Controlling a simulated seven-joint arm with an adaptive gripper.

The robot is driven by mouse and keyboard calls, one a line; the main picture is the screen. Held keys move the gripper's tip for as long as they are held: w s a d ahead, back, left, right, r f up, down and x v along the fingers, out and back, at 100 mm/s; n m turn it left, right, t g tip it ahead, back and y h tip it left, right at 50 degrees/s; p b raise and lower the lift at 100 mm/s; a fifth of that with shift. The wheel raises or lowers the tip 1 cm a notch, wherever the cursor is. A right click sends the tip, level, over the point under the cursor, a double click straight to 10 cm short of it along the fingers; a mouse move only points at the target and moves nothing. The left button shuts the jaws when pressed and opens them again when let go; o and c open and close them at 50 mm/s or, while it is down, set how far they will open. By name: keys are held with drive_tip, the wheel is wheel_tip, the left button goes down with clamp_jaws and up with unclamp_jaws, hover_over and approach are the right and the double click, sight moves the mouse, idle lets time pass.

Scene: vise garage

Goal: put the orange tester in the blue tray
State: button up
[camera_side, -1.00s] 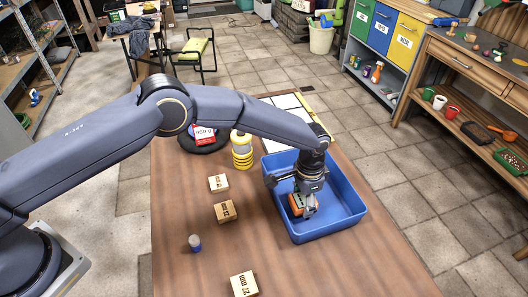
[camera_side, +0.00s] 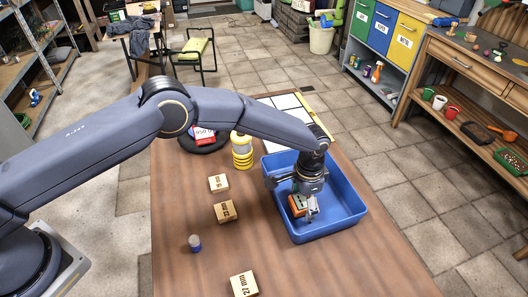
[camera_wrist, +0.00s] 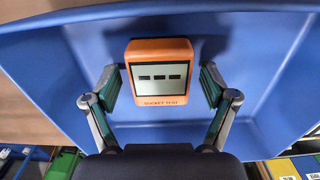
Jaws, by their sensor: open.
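The orange tester (camera_wrist: 158,100) lies in the blue tray (camera_wrist: 60,60), its screen facing the wrist camera and the words "SOCKET TEST" below the screen. In the side view the tester (camera_side: 297,205) is partly hidden by my gripper (camera_side: 309,207), inside the blue tray (camera_side: 345,215) near its left wall. In the wrist view my gripper (camera_wrist: 160,88) is open, with one finger on each side of the tester and a gap visible at both sides. The tester appears to rest on the tray floor.
The table front is mostly clear.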

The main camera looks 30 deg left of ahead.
sight(303, 200)
wheel_tip(303, 200, up, 12)
drive_tip(key=s+a+r+n+t, duration=0.1)
drive_tip(key=s+a+r+n, duration=0.15)
drive_tip(key=a+r, duration=0.7)
drive_tip(key=s+a+r+n+t, duration=0.1)
drive_tip(key=s+a+r+t, duration=0.15)
drive_tip(key=a+r, duration=0.75)
drive_tip(key=s+a+r+n, duration=0.3)
drive_tip(key=s+a+r, duration=0.2)
drive_tip(key=s+a, duration=0.5)
drive_tip(key=s+a+f+n+t, duration=0.1)
drive_tip(key=s+a, duration=0.1)
drive_tip(key=s, duration=0.3)
drive_tip(key=s+a+f+n+t, duration=0.1)
drive_tip(key=s+f, duration=0.1)
drive_tip(key=s, duration=0.4)
drive_tip(key=shift+s+a+f, duration=0.15)
drive_tip(key=shift+a+f, duration=0.05)
drive_tip(key=shift+a, duration=0.2)
